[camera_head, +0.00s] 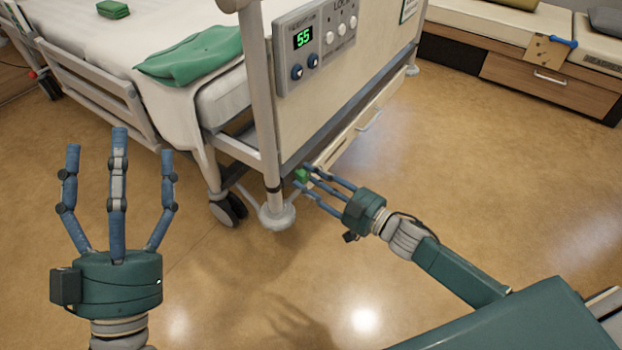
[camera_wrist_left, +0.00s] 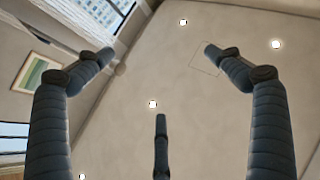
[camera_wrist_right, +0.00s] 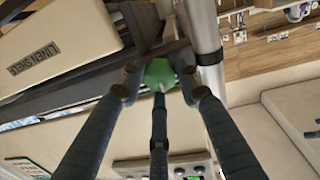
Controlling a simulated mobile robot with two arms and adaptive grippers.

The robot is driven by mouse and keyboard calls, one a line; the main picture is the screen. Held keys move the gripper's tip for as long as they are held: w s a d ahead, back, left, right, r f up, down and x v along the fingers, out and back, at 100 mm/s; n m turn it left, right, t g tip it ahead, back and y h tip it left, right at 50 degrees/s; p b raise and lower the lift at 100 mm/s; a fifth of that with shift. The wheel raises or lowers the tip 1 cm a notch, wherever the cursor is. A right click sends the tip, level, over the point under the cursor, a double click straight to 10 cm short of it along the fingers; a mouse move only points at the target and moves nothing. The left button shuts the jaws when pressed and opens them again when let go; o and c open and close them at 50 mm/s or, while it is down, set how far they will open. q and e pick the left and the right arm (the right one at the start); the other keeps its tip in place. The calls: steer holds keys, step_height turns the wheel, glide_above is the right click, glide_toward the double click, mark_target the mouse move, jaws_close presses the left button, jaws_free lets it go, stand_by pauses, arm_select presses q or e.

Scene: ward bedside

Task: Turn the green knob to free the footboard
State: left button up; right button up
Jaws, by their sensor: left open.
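The green knob (camera_head: 301,175) is low at the foot end of the bed, under the footboard (camera_head: 345,75). In the right wrist view the green knob (camera_wrist_right: 160,75) sits between my three fingertips, next to a grey post. My right gripper (camera_head: 310,181) reaches it from the right, its fingers drawn in around it; it also shows in the right wrist view (camera_wrist_right: 160,82). The fingertips partly hide the knob. My left gripper (camera_head: 118,150) is open and empty, fingers up, in front of the bed; the left wrist view shows its spread fingers (camera_wrist_left: 160,85) against the ceiling.
A control panel (camera_head: 315,42) with a green "55" display is on the footboard. A caster wheel (camera_head: 228,209) and a post foot (camera_head: 277,216) stand left of the knob. A bench with drawers (camera_head: 550,80) is at the back right. The floor (camera_head: 480,170) between is clear.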

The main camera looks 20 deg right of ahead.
steer(key=shift+r, duration=0.1)
steer(key=c, duration=0.4)
